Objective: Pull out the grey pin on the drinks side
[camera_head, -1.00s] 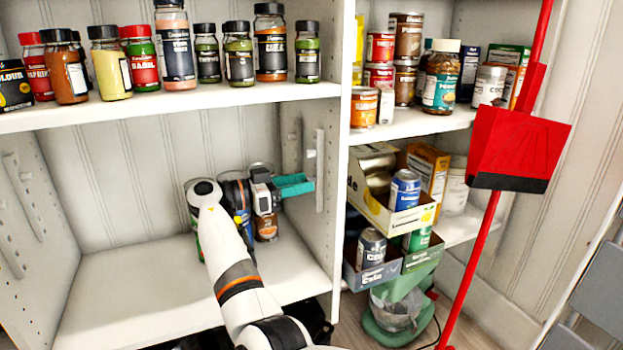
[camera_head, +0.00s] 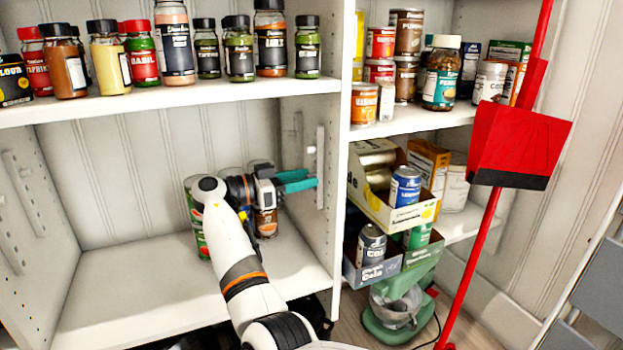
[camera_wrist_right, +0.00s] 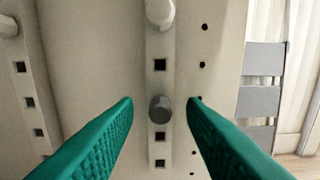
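The grey pin (camera_wrist_right: 160,108) is a round dark-grey head on a slotted white rail (camera_wrist_right: 160,65) in the right wrist view. My right gripper (camera_wrist_right: 161,103) is open, with one teal finger on each side of the pin. Gaps show between both fingers and the pin, and nothing is held. In the head view my right gripper (camera_head: 314,183) is at the right side panel of the lower left bay, on the side towards the drinks boxes. The pin cannot be made out there. My left gripper is not in view.
A pale pin (camera_wrist_right: 160,12) sits higher on the rail. Several cans (camera_head: 194,215) stand behind and beside my right arm. Spice jars (camera_head: 173,45) fill the shelf above. Drinks boxes (camera_head: 372,270) stand beyond the panel. A red dustpan (camera_head: 515,145) is further right.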

